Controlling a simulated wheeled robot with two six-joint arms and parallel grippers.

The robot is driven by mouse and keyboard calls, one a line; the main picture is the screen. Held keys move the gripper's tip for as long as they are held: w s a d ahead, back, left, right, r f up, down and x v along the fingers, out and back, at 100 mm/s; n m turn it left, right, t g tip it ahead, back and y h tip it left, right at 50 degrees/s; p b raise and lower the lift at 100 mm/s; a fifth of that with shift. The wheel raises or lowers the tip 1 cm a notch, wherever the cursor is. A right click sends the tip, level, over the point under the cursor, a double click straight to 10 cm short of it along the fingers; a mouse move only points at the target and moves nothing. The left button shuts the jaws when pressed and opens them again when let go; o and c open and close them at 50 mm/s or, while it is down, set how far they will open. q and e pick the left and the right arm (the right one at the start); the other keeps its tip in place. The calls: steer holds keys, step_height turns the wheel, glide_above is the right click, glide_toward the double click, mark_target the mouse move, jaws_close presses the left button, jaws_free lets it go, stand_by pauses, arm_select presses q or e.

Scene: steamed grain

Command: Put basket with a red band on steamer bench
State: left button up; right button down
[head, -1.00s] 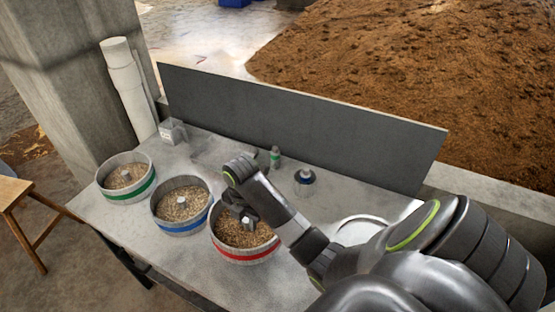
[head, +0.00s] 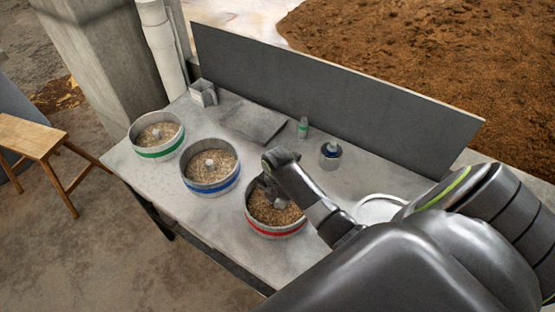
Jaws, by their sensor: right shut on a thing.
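The basket with a red band (head: 276,231) is a round grey tub of grain on the bench (head: 207,222), nearest to me of the three baskets. My right gripper (head: 278,201) reaches into it from above and is shut on its centre knob, which the gripper mostly hides. The basket appears upright; I cannot tell whether it is lifted off the bench surface. My left gripper is not in view. I cannot tell whether this bench is the steamer bench.
A blue-banded basket (head: 210,187) and a green-banded basket (head: 157,154) stand to the left. A small bottle (head: 302,127), a blue-labelled jar (head: 330,155), a dark flat slab (head: 252,122) and a square container (head: 203,93) are behind. A grey panel (head: 330,95) edges the bench. A wooden stool (head: 33,137) stands left.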

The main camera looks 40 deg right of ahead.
steer(key=shift+f, duration=0.55)
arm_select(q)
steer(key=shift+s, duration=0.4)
arm_select(e)
steer(key=c, duration=1.2)
jaws_free()
step_height(320, 180, up, 11)
steer(key=shift+r+b, duration=0.15)
steer(key=shift+b, duration=0.35)
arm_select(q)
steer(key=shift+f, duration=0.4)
arm_select(e)
steer(key=shift+r, duration=0.45)
